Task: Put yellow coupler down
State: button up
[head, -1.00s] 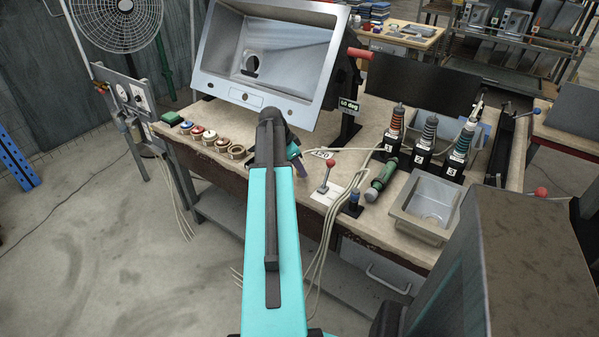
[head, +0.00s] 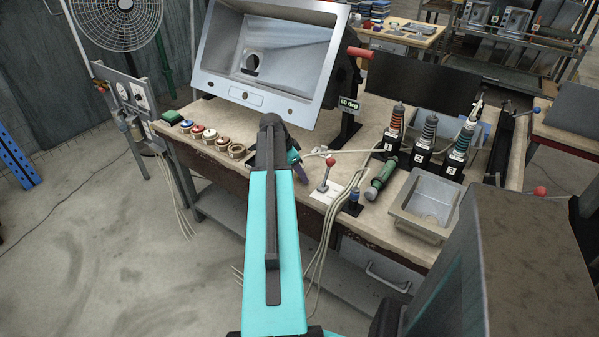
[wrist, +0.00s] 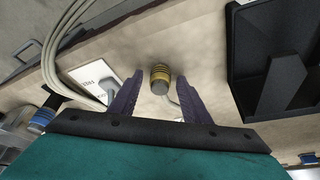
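The yellow coupler (wrist: 160,80) is a short cylinder with yellow and dark bands and a greyish end. In the wrist view it is in the gap between the two purple fingers of my gripper (wrist: 158,90), near their tips. Bare space shows on both sides of it, so the fingers are apart and not closed on it. A thin cable shows beside its lower end. Whether it rests on the bench top is hard to tell. In the head view my arm hides the coupler, and only part of my gripper (head: 299,170) shows above the bench.
The bench (head: 390,130) carries a tilted sink (head: 270,55), a red-knobbed lever (head: 328,170), a green cylinder (head: 381,180), a metal basin (head: 425,205) and several banded posts. A blue coupler (wrist: 42,118) is at the left. A black stand (wrist: 245,60) is at the right. Loose cables (wrist: 60,50) run nearby.

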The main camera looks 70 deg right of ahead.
jog(key=shift+r, duration=0.1)
jog(key=b+v, duration=0.1)
jog(key=v, duration=1.1)
dwell(0.4)
dwell(0.6)
jog(key=w+a+f+n+y, duration=0.1)
jog(key=w+a+f+n, duration=0.4)
jog(key=w+a+f, duration=0.45)
jog(key=w+a+f+n+y, duration=0.1)
jog(key=w+a+f+n, duration=0.5)
jog(key=a+f, duration=0.7)
jog(key=w+a+f+n, duration=0.1)
jog(key=a+f+n, duration=0.2)
jog(key=a+f, duration=0.45)
jog(key=a+f+n, duration=0.3)
jog(key=a+f, duration=0.1)
jog(key=a, duration=0.7)
jog(key=s+a+f+n, duration=0.3)
jog(key=s+a+f, duration=0.1)
jog(key=a, duration=0.3)
jog(key=s+a+f+n+g, duration=0.1)
jog(key=s+a+f+n, duration=0.2)
jog(key=s+a, duration=0.3)
jog(key=s+a+f+n+g+y, duration=0.1)
jog(key=s+a+f+n, duration=0.3)
jog(key=a, duration=0.6)
jog(key=shift+s+f, duration=0.9)
jog(key=shift+s, duration=0.1)
